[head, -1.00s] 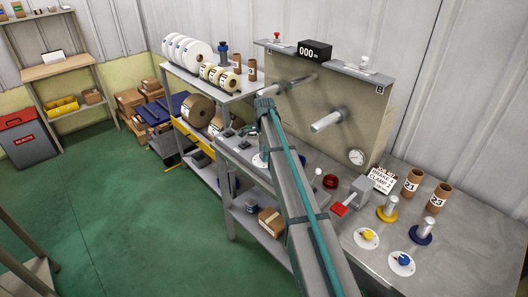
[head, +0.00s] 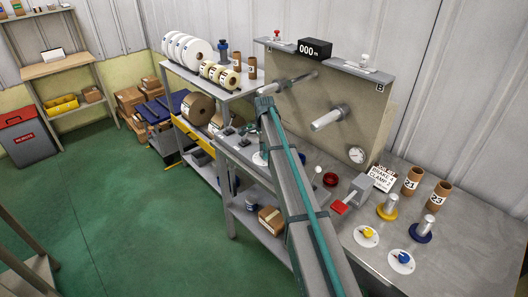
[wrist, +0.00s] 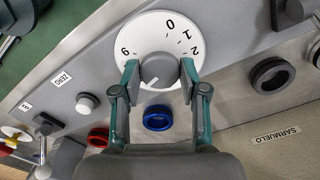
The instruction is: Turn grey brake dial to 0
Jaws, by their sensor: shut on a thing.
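The grey brake dial's knob (wrist: 161,67) sits in the middle of a round white plate (wrist: 143,33) in the wrist view. Black numbers 0, 1 and 2 show on the plate's far and right side, and a 6 or 9 on its left. My gripper (wrist: 159,73) is shut on the knob, one finger on each side. A small pale mark shows on the knob's near left edge. Whether it is the pointer, I cannot tell. In the head view, my arm hides most of this dial; only a sliver of white plate (head: 259,158) shows beside it.
Near the dial in the wrist view are a blue ring (wrist: 157,118), a red ring (wrist: 98,137), a dark ring (wrist: 271,75) and a ZERO button (wrist: 86,104). In the head view, a yellow dial (head: 367,233) and a blue dial (head: 402,258) stand at the bench's right.

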